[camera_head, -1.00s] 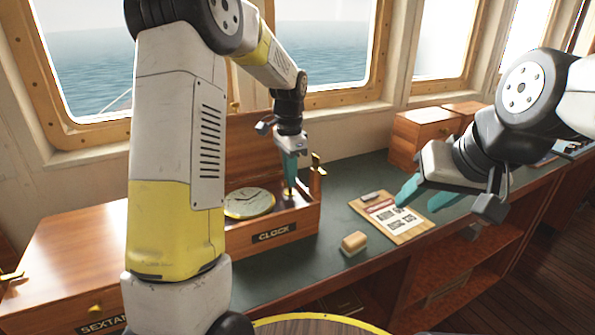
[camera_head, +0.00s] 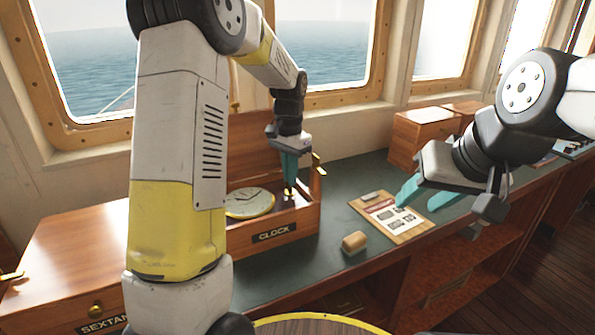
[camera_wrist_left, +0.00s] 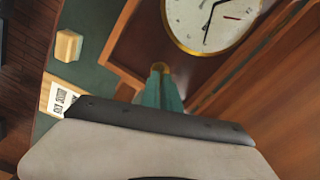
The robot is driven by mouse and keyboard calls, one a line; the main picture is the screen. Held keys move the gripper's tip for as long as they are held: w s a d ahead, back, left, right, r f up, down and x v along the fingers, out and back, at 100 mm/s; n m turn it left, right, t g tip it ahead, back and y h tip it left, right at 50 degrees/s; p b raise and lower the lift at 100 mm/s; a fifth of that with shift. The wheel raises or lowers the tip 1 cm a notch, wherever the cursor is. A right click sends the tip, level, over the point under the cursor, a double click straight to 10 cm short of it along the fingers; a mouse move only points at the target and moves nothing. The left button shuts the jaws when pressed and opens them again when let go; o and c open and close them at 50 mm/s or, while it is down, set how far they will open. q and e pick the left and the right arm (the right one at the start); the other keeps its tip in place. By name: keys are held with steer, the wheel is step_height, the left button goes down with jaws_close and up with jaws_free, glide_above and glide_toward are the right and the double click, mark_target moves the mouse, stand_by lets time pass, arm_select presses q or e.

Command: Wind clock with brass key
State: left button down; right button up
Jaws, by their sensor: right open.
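The clock (camera_head: 250,203), with a pale round dial and brass rim, lies face up in the open wooden box labelled CLOCK (camera_head: 240,243). Its dial and dark hands also show in the left wrist view (camera_wrist_left: 205,18). My left gripper (camera_head: 289,184) points down into the box, right of the dial. Its teal fingers are close together around the small brass key (camera_wrist_left: 160,67), whose end shows at the fingertips; the fingers hide most of it. My right gripper (camera_head: 424,196) is open and empty above the clipboard.
A clipboard (camera_head: 408,232) with a printed sheet and a small tan block (camera_head: 354,242) lie on the green counter (camera_head: 335,205). A wooden SEXTANT box (camera_head: 70,265) stands at left. Small wooden boxes (camera_head: 420,135) stand at the back right, below the windows.

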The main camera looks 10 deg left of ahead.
arm_select(q)
steer(key=n, duration=0.3)
steer(key=shift+r+n, duration=0.1)
steer(key=shift+n, duration=0.3)
steer(key=n, duration=1.2)
steer(key=shift+n, duration=0.3)
steer(key=n, duration=0.4)
steer(key=shift+w, duration=0.1)
steer(key=n, duration=0.8)
steer(key=shift+n, duration=1.8)
